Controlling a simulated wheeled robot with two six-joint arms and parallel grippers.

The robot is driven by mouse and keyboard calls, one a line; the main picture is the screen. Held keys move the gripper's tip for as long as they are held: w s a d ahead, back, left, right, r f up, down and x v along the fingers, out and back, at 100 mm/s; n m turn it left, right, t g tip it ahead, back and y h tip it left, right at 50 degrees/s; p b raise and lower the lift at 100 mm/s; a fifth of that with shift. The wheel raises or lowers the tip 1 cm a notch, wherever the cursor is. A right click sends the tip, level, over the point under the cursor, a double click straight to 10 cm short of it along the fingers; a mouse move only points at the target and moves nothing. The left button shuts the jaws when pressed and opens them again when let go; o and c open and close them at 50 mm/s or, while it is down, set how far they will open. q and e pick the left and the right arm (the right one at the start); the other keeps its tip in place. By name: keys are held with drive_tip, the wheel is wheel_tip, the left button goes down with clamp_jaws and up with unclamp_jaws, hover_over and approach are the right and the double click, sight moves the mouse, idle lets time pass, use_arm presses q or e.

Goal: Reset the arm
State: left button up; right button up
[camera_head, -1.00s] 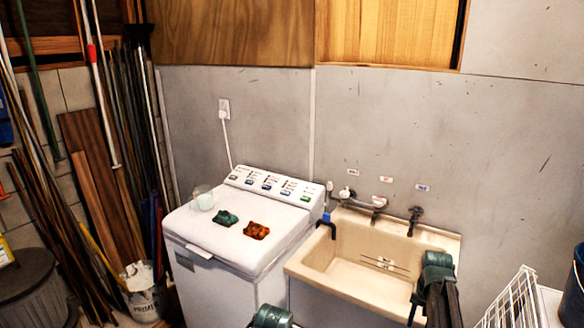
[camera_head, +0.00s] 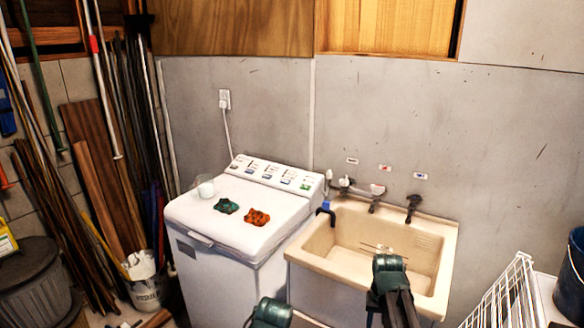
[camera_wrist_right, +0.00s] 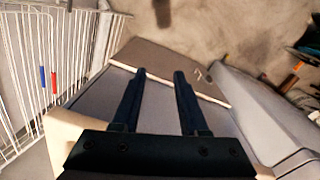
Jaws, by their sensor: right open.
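My right gripper (camera_wrist_right: 160,75) shows in the right wrist view with its two dark fingers apart and nothing between them. In the head view, my right arm (camera_head: 390,278) rises from the bottom edge in front of the sink; its fingers cannot be made out there. A green joint of my left arm (camera_head: 270,312) shows at the bottom edge, and the left gripper is out of view.
A white washing machine (camera_head: 215,268) carries a glass (camera_head: 205,187), a green item (camera_head: 227,206) and an orange item (camera_head: 257,217). A beige sink (camera_head: 325,262) stands beside it. A white wire rack (camera_head: 503,298) is at right, and a bucket (camera_head: 146,283) at left.

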drive_tip(key=s+a+f+n+b, duration=0.1)
drive_tip(key=s+a+n, duration=0.2)
drive_tip(key=s+a, duration=0.3)
drive_tip(key=s+a+f+n+b, duration=0.2)
drive_tip(key=s+a, duration=0.5)
drive_tip(key=a, duration=0.4)
drive_tip(key=shift+s+a+n+h, duration=0.15)
drive_tip(key=shift+a+n+h, duration=0.2)
drive_tip(key=shift+n, duration=0.45)
drive_tip(key=shift+f, duration=0.1)
